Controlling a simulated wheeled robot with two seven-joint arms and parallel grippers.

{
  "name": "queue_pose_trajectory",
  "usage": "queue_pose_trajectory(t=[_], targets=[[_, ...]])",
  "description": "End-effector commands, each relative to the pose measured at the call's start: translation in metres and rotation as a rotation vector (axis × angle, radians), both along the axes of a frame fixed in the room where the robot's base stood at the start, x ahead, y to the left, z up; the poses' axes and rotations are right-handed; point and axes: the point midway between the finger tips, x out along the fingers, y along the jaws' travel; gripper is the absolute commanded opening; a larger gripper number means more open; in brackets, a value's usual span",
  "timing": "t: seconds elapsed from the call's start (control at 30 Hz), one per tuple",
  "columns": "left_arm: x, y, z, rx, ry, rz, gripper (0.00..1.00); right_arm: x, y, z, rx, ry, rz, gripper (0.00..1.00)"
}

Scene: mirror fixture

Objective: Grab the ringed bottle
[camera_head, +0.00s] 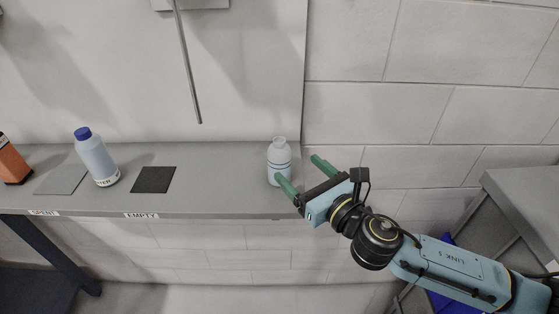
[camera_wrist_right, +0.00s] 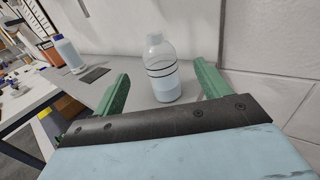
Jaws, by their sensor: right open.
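The ringed bottle (camera_head: 280,153), pale blue-white with dark rings around its upper body, stands upright near the right end of the grey shelf (camera_head: 225,196). My right gripper (camera_head: 297,168) is open and comes in from the right, its green fingers pointing at the bottle. In the head view one fingertip overlaps the bottle's lower front; the other is to its right. In the right wrist view the bottle (camera_wrist_right: 162,72) stands upright between the lines of the two fingers (camera_wrist_right: 160,74), seemingly just beyond their tips. I see no contact. My left gripper is not in view.
A blue-capped bottle (camera_head: 97,160) and an orange object (camera_head: 12,162) stand farther left on the shelf, by a grey pad (camera_head: 62,180) and a black pad (camera_head: 154,180). A thin rod (camera_head: 187,70) hangs above. A grey surface (camera_head: 525,205) stands at right.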

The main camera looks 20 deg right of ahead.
Motion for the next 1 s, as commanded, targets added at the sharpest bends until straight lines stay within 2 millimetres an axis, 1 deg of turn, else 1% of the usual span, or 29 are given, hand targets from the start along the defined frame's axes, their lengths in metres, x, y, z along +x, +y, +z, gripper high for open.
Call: queue_pose_trajectory(t=[0.03, 0.2, 0.47, 0.7, 0.8, 1.0], targets=[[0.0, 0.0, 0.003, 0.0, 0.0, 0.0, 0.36, 0.011, 0.003, 0.003, 0.002, -0.004, -0.002, 0.75], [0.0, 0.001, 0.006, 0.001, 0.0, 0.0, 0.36, 0.037, 0.012, 0.001, 0.003, 0.0, -0.002, 0.75], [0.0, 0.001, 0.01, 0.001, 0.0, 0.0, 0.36, 0.056, 0.019, 0.001, 0.005, 0.003, -0.003, 0.75], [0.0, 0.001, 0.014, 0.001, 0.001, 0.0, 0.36, 0.088, 0.031, 0.002, 0.007, 0.002, -0.003, 0.75], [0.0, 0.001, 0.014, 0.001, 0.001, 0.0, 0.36, 0.094, 0.032, 0.001, 0.005, 0.004, -0.002, 0.75], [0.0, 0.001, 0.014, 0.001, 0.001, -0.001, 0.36, 0.095, 0.033, 0.001, 0.005, 0.004, -0.001, 0.75]])
